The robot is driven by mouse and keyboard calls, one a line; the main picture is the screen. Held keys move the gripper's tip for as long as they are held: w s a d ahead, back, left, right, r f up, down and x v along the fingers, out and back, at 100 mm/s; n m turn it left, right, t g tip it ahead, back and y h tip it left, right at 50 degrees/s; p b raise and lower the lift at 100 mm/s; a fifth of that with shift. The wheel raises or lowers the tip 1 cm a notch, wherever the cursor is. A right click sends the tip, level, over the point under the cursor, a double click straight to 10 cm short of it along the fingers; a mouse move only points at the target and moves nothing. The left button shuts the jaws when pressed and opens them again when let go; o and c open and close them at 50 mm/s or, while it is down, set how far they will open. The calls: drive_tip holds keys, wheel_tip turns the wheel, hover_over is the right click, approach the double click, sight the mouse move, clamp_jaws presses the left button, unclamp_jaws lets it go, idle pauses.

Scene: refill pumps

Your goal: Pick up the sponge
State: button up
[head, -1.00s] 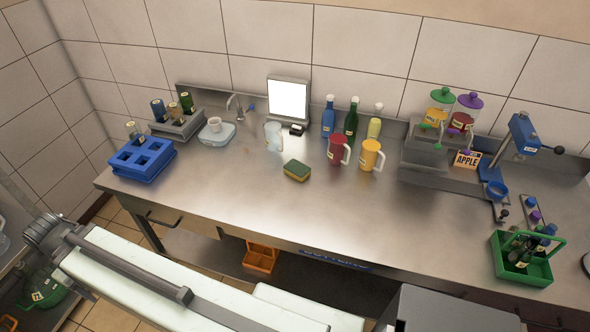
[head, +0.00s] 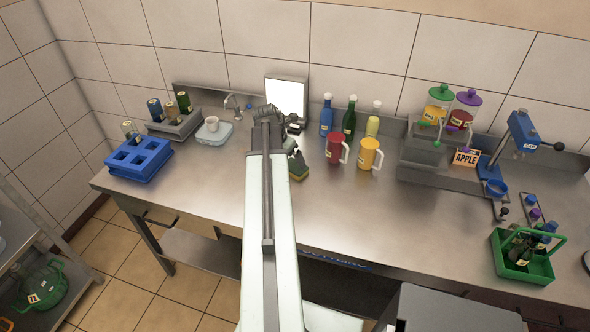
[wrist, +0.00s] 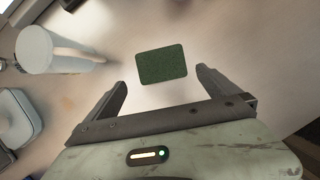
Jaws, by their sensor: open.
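The sponge (head: 299,167) lies on the steel counter, partly hidden by my arm in the head view. In the wrist view its green top (wrist: 162,64) shows whole, just beyond and between my fingertips. My gripper (wrist: 160,80) is open and empty, with one finger to each side of the sponge's line. In the head view the gripper (head: 292,146) is mostly hidden behind my wrist, beside the sponge. No contact with the sponge shows.
Bottles (head: 349,120) and a lit panel (head: 285,92) are behind. The counter (head: 390,205) in front is clear.

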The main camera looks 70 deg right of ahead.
sight(294, 167)
drive_tip(key=b+x, duration=0.2)
drive_tip(key=x, duration=0.1)
drive_tip(key=shift+w+a+b, duration=0.1)
drive_tip(key=shift+b, duration=0.2)
drive_tip(key=shift+r, duration=0.1)
drive_tip(key=b+x, duration=0.4)
drive_tip(key=x, duration=0.1)
drive_tip(key=shift+s+b, duration=0.2)
drive_tip(key=shift+b, duration=0.2)
drive_tip(key=c, duration=1.3)
wheel_tip(294, 167, up, 10)
drive_tip(key=p, duration=1)
